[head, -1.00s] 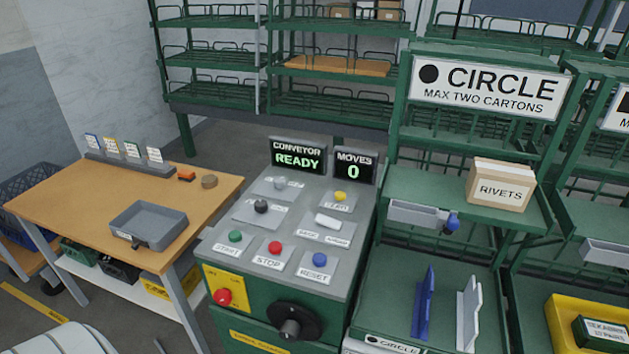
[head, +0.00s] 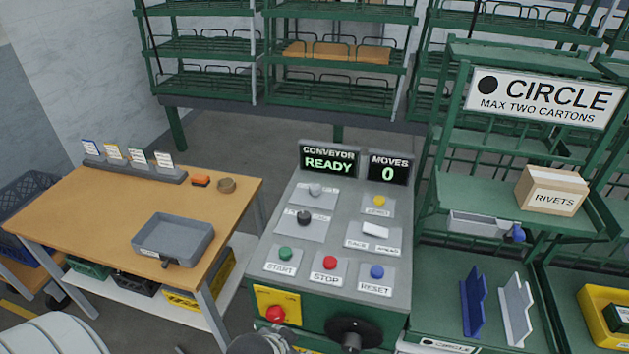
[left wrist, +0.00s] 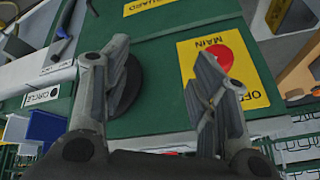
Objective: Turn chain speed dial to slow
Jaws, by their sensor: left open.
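The grey console (head: 340,235) stands in the middle of the head view. On its top are a grey knob (head: 316,190) and a black knob (head: 304,217), with labels too small to read. A large black rotary knob (head: 351,333) is on its front; I cannot tell which is the chain speed dial. In the left wrist view my left gripper (left wrist: 162,62) is open and empty before the console front. Its fingers partly cover the black knob (left wrist: 129,83) and the red main switch (left wrist: 222,58). My right gripper is not in view.
Start (head: 286,254), stop (head: 330,264) and reset (head: 377,271) buttons sit near the console's front edge. Displays (head: 329,160) read READY and 0 moves. A wooden table (head: 80,215) with a grey tray (head: 150,252) stands left; a green rack (head: 470,185) stands right.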

